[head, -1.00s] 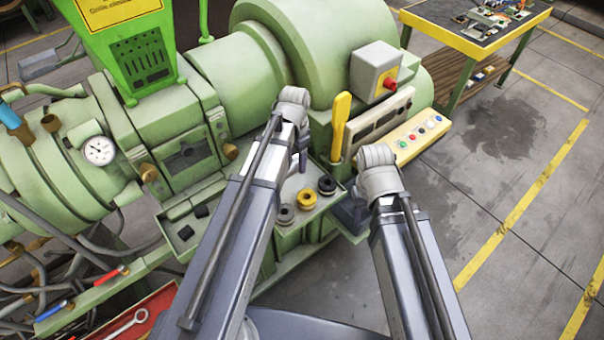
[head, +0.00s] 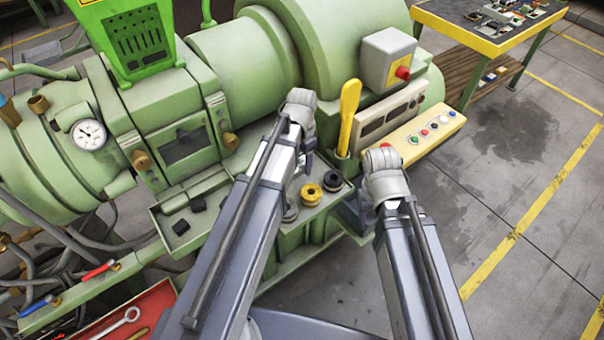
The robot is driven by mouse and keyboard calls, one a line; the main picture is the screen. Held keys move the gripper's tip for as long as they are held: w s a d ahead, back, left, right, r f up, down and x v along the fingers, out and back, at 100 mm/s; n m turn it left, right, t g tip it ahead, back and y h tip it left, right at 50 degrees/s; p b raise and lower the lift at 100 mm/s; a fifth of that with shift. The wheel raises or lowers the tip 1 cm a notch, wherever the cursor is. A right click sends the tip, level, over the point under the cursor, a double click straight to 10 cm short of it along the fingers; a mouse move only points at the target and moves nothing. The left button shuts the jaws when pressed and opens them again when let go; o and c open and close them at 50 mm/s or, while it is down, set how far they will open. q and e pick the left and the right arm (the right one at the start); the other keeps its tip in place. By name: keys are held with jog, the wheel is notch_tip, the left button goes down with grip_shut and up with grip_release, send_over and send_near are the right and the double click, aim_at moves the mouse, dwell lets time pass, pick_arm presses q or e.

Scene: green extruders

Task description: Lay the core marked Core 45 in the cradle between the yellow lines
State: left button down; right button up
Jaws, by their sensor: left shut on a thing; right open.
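My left gripper (head: 304,162) hangs below its grey wrist, over the machine's front ledge. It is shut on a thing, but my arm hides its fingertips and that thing. My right gripper (head: 352,213) is open, mostly hidden behind its wrist, beside the right end of the ledge. On the ledge sit a yellow ring-shaped part (head: 311,194), a black one (head: 333,181) and a grey one (head: 290,212), close to the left wrist. I cannot read a Core 45 mark anywhere, and I cannot make out a cradle between yellow lines.
The green extruder (head: 235,70) fills the left and middle. A yellow lever (head: 348,115) stands upright between my wrists, near a button panel (head: 425,138). A red tray (head: 130,312) with a wrench lies bottom left. A yellow-edged table (head: 470,38) stands back right. Floor at right is clear.

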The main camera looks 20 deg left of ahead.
aim_at(302, 169)
pick_arm(q)
notch_tip(302, 169, down, 4)
jog(key=b, duration=0.3)
jog(key=shift+r+b, duration=0.2)
jog(key=shift+b, duration=0.15)
jog(key=shift+f, duration=0.15)
jog(key=shift+c, duration=0.8)
grip_release()
jog(key=shift+r, duration=0.2)
